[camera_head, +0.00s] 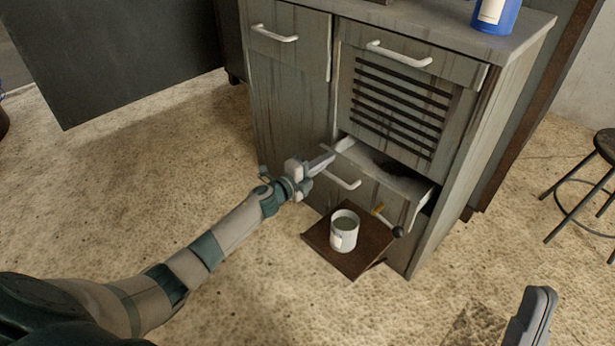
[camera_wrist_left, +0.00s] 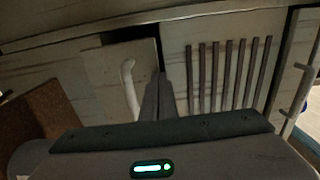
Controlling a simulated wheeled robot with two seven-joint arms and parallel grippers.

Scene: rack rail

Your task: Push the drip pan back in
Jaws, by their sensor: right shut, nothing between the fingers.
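The drip pan (camera_head: 378,196) is the low drawer under the slatted vent of the grey cabinet. It stands partly pulled out, with a dark gap open behind its front. Its front shows a white bar handle (camera_head: 342,179), which also appears in the left wrist view (camera_wrist_left: 130,88). My left gripper (camera_head: 325,162) is at the upper left of the pan front, its fingers together and holding nothing visible. I cannot tell whether they touch the pan. In the left wrist view the closed fingers (camera_wrist_left: 159,98) point beside the handle. My right gripper (camera_head: 535,315) is shut, low at the right, away from the cabinet.
A brown mat (camera_head: 320,240) lies on the floor before the pan, with a white can (camera_head: 344,231) on it. A black-knobbed tool (camera_head: 397,231) is near its right side. A stool (camera_head: 590,185) stands at right; a blue bottle (camera_head: 495,14) stands on the cabinet.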

